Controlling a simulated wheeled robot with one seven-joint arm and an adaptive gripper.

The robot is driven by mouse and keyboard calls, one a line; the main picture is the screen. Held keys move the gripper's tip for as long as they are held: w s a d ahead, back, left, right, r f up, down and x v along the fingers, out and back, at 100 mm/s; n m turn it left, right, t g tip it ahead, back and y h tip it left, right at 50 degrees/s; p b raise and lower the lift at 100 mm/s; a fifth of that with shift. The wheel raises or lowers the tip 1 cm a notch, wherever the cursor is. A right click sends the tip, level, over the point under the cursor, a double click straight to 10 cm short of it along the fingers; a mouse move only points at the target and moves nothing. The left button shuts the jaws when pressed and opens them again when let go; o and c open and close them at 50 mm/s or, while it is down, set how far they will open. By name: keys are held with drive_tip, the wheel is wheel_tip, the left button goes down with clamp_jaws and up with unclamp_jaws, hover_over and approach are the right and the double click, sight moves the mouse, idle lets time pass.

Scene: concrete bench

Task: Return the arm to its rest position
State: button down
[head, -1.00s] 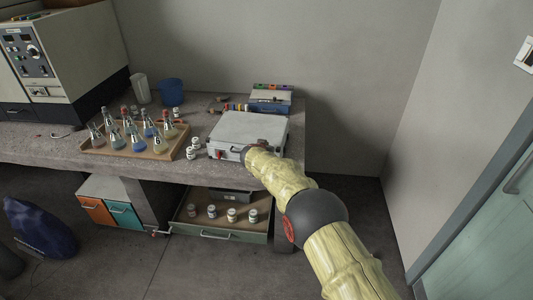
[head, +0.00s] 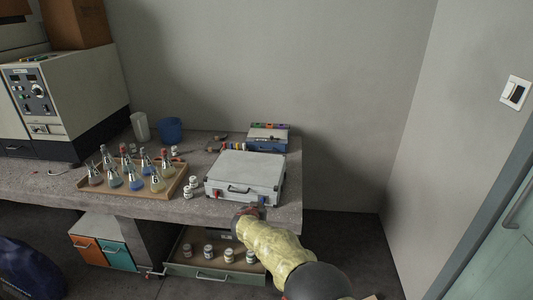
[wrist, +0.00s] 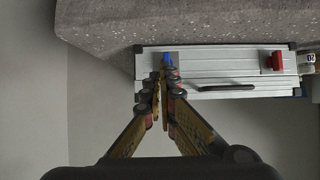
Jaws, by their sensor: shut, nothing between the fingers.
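My arm, in a pale yellow sleeve, reaches up from the bottom of the head view. My gripper (head: 248,213) is at the bench's front edge, just in front of the silver case (head: 245,176). In the wrist view my gripper (wrist: 162,84) has its fingers close together with nothing held. The closed case (wrist: 220,66) lies beyond the fingertips there, with its dark handle, a red latch (wrist: 277,61) and a blue part (wrist: 168,60) showing. I cannot tell the exact gap between fingertips and case.
A wooden tray (head: 139,190) of flasks, white bottles (head: 189,187) and a blue cup (head: 170,130) stand left of the case. An open drawer (head: 215,272) with several jars is below the bench (head: 200,212).

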drive_tip(key=s+d+f+n+g+h, duration=0.2)
drive_tip(key=s+d+f+n, duration=0.2)
drive_tip(key=s+f, duration=0.2)
drive_tip(key=s+d+r+n+g, duration=0.25)
drive_tip(key=s+d, duration=0.25)
drive_tip(key=s, duration=0.3)
drive_tip(key=s+d+r+m+g+y+p, duration=0.15)
drive_tip(key=s+d+r, duration=0.25)
drive_tip(key=s+r, duration=0.6)
drive_tip(key=s+d+r+g+y+p, duration=0.15)
drive_tip(key=s+d+r, duration=0.4)
drive_tip(key=s, duration=0.85)
drive_tip(key=s+d+r+m+g+y+p, duration=0.1)
drive_tip(key=s+d+r+p, duration=0.1)
drive_tip(key=s+r, duration=0.85)
drive_tip(key=s+d+r+m+t+p, duration=0.1)
drive_tip(key=s+d+r+m+t, duration=0.1)
drive_tip(key=r, duration=0.5)
drive_tip(key=shift+s+d+r, duration=0.25)
drive_tip(key=shift+s+d, duration=0.25)
drive_tip(key=shift+s, duration=0.7)
drive_tip(key=shift+t, duration=0.25)
